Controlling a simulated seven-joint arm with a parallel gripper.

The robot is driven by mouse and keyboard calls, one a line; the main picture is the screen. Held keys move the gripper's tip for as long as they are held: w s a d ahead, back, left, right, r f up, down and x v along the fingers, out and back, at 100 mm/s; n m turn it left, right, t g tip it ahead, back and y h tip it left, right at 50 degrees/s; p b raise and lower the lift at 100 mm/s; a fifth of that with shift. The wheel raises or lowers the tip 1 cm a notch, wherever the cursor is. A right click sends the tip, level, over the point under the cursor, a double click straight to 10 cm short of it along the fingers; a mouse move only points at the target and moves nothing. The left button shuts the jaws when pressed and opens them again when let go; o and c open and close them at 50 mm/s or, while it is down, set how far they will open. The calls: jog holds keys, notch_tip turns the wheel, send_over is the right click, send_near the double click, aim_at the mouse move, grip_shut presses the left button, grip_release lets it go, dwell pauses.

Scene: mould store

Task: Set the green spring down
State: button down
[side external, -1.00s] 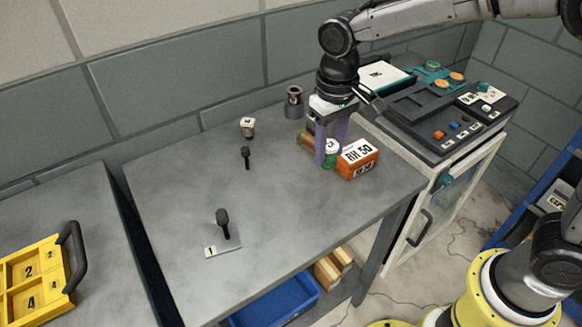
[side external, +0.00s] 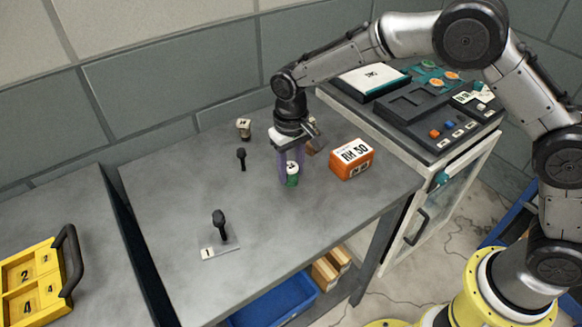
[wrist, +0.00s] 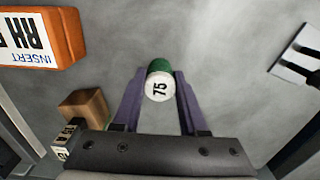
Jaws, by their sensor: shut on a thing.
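The green spring (side external: 292,180) has a white top, which reads 75 in the wrist view (wrist: 159,88). My gripper (side external: 290,176) points down over the grey table (side external: 190,195), its purple fingers shut on the spring from both sides. The spring is upright, left of the orange box. I cannot tell whether its lower end touches the table or hangs slightly above it.
An orange box (side external: 352,159) marked RH 50 stands right of the spring. A brown block (wrist: 84,108) is nearby. Black pins stand at left (side external: 241,159) and on a plate (side external: 219,252) labelled 1. The table's front middle is clear.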

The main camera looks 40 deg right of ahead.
jog(key=shift+c, duration=2.2)
grip_release()
jog(key=shift+f, duration=0.1)
